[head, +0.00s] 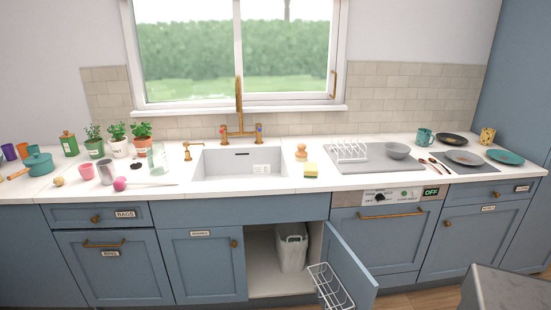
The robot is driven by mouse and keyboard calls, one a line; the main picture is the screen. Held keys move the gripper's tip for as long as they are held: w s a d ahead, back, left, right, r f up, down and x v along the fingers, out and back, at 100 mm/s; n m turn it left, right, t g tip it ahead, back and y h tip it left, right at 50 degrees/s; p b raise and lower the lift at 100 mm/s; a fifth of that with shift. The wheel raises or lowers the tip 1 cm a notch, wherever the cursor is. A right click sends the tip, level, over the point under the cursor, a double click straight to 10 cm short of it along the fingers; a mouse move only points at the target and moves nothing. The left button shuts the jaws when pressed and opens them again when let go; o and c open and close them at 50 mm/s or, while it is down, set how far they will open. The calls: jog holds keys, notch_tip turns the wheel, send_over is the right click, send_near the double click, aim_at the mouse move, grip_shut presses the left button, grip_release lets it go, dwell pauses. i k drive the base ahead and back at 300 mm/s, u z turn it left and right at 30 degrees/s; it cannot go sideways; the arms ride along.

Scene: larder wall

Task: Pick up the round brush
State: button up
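A small wooden brush with a rounded knob on top (301,152), which looks like the round brush, stands on the white counter just right of the sink. A yellow and green sponge (310,170) lies just in front of it. My gripper is not in view, and nothing covers the brush.
The sink (238,163) with a brass tap (240,125) is to its left. A dish rack (348,151) and grey bowl (397,151) are to its right. Below, an open cupboard door (348,268) with a wire basket (329,286) juts out before the counter.

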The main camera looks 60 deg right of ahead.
aim_at(301, 155)
jog(key=u, duration=0.65)
jog(key=k, duration=0.9)
jog(key=z, duration=1.15)
jog(key=i, duration=0.3)
jog(key=u, duration=0.3)
